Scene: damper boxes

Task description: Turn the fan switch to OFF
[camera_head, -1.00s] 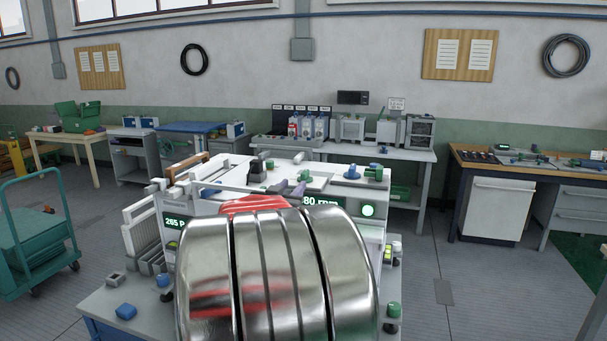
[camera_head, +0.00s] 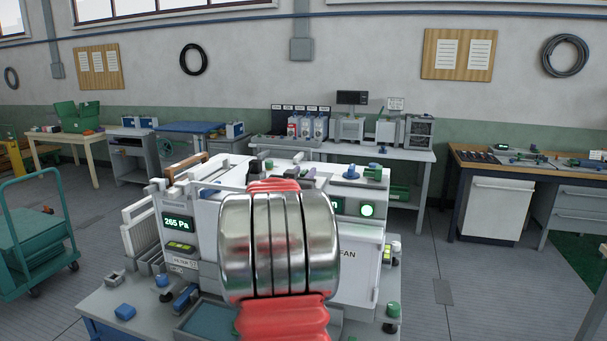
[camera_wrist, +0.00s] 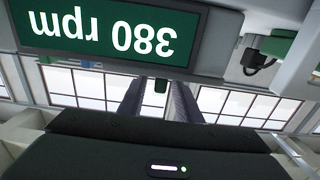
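The white fan unit (camera_head: 357,275) stands ahead of me in the head view, with the word FAN on its front. A green display (camera_wrist: 118,33) reads 380 rpm upside down in the wrist view. My arm covers the middle of the unit in the head view and hides my gripper there. I cannot make out the fan switch or its position. In the wrist view my gripper (camera_wrist: 159,86) shows two dark fingers apart. A small green thing shows between their tips; I cannot tell what it is.
A second display (camera_head: 178,222) reads 265 Pa at the unit's left. A blue tray (camera_head: 205,320) lies on the bench in front. A green cart (camera_head: 38,240) stands left.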

